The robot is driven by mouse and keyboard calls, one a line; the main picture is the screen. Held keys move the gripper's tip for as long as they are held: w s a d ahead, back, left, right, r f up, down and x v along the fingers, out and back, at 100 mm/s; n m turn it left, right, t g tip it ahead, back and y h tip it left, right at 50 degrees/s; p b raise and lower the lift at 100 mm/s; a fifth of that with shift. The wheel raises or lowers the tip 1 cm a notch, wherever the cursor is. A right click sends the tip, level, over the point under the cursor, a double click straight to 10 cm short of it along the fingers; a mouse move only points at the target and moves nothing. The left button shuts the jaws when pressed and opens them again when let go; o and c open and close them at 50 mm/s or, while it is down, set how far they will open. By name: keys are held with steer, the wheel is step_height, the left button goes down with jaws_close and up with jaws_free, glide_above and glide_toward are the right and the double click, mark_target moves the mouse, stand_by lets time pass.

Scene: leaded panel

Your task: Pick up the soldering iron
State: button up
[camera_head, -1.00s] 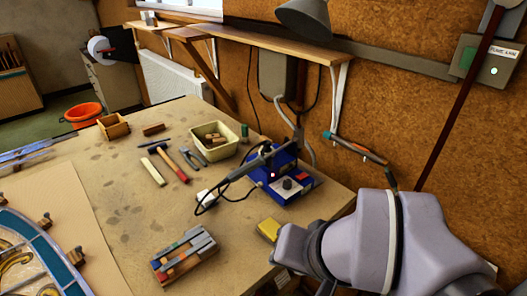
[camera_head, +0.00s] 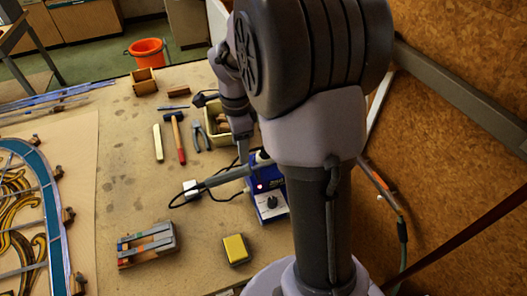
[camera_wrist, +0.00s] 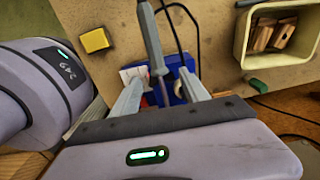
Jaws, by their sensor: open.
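The soldering iron (camera_head: 225,177) rests slanted on its blue soldering station (camera_head: 269,203), with its grey handle reaching out to the left. In the wrist view the iron (camera_wrist: 152,45) runs down between the two fingers of my gripper (camera_wrist: 163,75). The fingers are spread, one on each side of it, with space visible around it. The blue station (camera_wrist: 177,66) lies behind the fingers. In the head view my arm stands in front of the right side of the station, and my gripper (camera_head: 243,150) points down by the iron.
A yellow sponge (camera_head: 236,249) and a block of coloured strips (camera_head: 147,245) lie in front. A cream tub (camera_wrist: 245,38) with wooden pieces stands behind the station. A hammer (camera_head: 178,138) and pliers (camera_head: 197,135) lie to the left. The iron's dark cable loops nearby.

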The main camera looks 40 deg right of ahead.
mark_target(244, 168)
steer(key=f+b, duration=0.1)
steer(key=f, duration=0.2)
steer(key=f+b, duration=0.1)
steer(key=f, duration=0.3)
steer(key=f+b, duration=0.1)
steer(key=f, duration=0.3)
steer(key=shift+s+f, duration=0.2)
steer(key=shift+s, duration=0.05)
steer(key=shift+r, duration=0.1)
steer(key=shift+c, duration=0.4)
jaws_close()
